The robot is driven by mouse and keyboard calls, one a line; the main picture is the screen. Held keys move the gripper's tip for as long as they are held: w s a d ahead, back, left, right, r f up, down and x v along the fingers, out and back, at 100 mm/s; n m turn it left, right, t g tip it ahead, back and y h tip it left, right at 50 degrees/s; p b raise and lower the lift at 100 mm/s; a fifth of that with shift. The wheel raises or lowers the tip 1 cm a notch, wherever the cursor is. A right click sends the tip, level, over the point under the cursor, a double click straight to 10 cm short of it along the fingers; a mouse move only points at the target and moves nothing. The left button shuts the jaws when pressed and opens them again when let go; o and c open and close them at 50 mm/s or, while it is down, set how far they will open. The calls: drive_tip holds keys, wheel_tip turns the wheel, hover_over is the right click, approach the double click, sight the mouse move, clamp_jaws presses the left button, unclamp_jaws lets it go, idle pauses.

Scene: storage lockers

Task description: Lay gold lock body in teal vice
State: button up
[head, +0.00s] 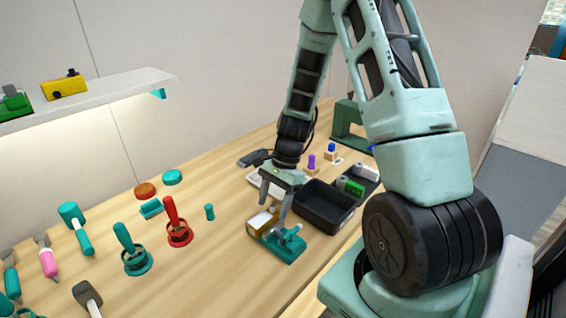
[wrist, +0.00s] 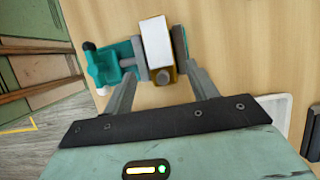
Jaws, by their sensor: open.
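The teal vice (head: 283,247) stands on the wooden workbench near its front edge; it also shows in the wrist view (wrist: 103,63). The gold lock body (head: 257,224), with a white block-like part on it, sits at the vice's jaw end. My gripper (head: 274,208) is open just above the vice. Its fingers (wrist: 165,82) are spread, apart from the gold body.
A black bin (head: 322,207) stands close right of my gripper, with a dark tray (head: 352,184) behind it. Red (head: 176,224) and teal (head: 132,254) handled tools stand to the left. A shelf (head: 110,92) hangs at left.

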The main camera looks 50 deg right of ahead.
drive_tip(key=v, duration=1.5)
drive_tip(key=shift+a+b, duration=0.15)
drive_tip(key=shift+b, duration=0.2)
drive_tip(key=shift+r, duration=0.1)
drive_tip(key=s+a+r+n+g+h, duration=0.1)
drive_tip(key=s+a+n, duration=0.2)
drive_tip(key=a+n, duration=0.5)
drive_tip(key=s+a+n+h, duration=0.15)
drive_tip(key=a+n, duration=0.35)
drive_tip(key=a, duration=0.8)
drive_tip(key=s+a+n+t+h, duration=0.1)
drive_tip(key=s+a+n, duration=0.9)
drive_tip(key=s+n, duration=0.2)
drive_tip(key=shift+s, duration=0.75)
drive_tip(key=shift+r, duration=0.15)
